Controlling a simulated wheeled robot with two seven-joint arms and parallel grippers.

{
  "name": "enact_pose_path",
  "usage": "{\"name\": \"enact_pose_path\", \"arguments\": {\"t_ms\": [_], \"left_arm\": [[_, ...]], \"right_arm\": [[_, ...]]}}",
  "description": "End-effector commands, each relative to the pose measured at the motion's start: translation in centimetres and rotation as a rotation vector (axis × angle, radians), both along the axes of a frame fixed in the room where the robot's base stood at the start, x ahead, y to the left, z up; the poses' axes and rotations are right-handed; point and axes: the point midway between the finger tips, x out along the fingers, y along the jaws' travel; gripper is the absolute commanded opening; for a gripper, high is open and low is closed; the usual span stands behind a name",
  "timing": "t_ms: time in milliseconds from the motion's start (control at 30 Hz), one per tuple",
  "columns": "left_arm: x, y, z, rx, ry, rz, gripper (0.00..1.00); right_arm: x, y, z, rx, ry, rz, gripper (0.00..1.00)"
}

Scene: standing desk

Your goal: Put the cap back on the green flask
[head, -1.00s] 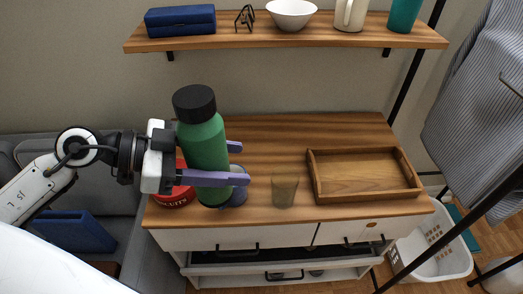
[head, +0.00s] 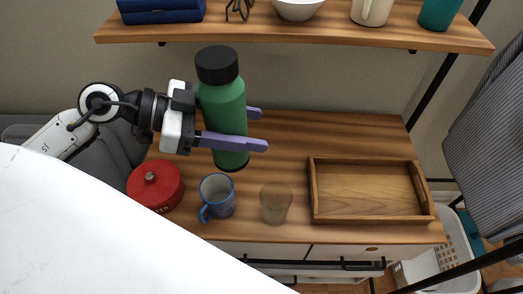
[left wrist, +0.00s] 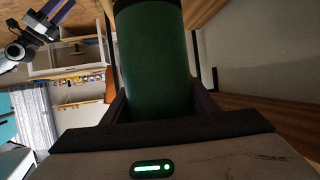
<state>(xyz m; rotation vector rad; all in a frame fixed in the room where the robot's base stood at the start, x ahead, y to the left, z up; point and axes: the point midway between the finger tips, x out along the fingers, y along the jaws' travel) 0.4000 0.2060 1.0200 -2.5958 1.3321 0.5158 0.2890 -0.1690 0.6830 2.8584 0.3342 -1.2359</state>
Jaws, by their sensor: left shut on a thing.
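The green flask (head: 222,110) is upright in the head view, with a black cap (head: 217,65) seated on its top. My left gripper (head: 258,129) is shut on the flask's body, its purple fingers on either side. The flask's base shows over the desktop behind the mug; I cannot tell its exact height. In the left wrist view the green body (left wrist: 153,60) fills the space between the fingers, and its ends are cut off or hidden. What looks like my right gripper (left wrist: 52,18) shows small at that view's upper left; its jaws are unclear.
On the wooden desk are a red tin (head: 155,187), a blue-grey mug (head: 217,197), a translucent brownish cup (head: 275,203) and an empty wooden tray (head: 318,190). A shelf (head: 300,36) with several items hangs above. The desktop behind the cup is clear.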

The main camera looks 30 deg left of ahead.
Motion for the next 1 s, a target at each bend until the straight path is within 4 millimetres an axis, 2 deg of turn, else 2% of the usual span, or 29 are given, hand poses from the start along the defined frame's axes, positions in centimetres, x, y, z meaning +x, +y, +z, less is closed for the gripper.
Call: {"name": "enact_pose_path", "arguments": {"t_ms": [33, 100, 167, 333, 500, 667, 1000], "left_arm": [[0.3, 0.5, -0.5, -0.002, -0.005, 0.012, 0.0], [0.8, 1.8, -1.6, 0.0, -0.009, 0.035, 0.0], [1.4, 3.4, -2.9, 0.003, -0.011, 0.062, 0.0], [2.2, 8.9, -6.7, 0.006, -0.012, 0.149, 0.0], [2.0, 12.7, -9.1, 0.0, -0.005, 0.207, 0.0], [1.8, 13.8, -9.4, -0.002, -0.005, 0.221, 0.0], [2.1, 13.5, -9.2, -0.001, -0.006, 0.22, 0.0]], "right_arm": [[-0.1, 0.0, -0.7, 0.0, 0.002, 0.0, 0.55], [-0.1, 0.0, -1.7, 0.0, 0.002, 0.002, 0.67], [0.0, 0.1, -2.8, -0.001, 0.001, 0.002, 0.67], [0.4, 0.3, -5.8, -0.003, -0.003, 0.008, 0.67], [1.3, 0.6, -6.7, 0.001, -0.025, 0.014, 0.67], [1.5, 0.9, -6.4, 0.006, -0.033, 0.016, 0.67], [1.2, 0.9, -6.5, 0.006, -0.025, 0.016, 0.67]]}}
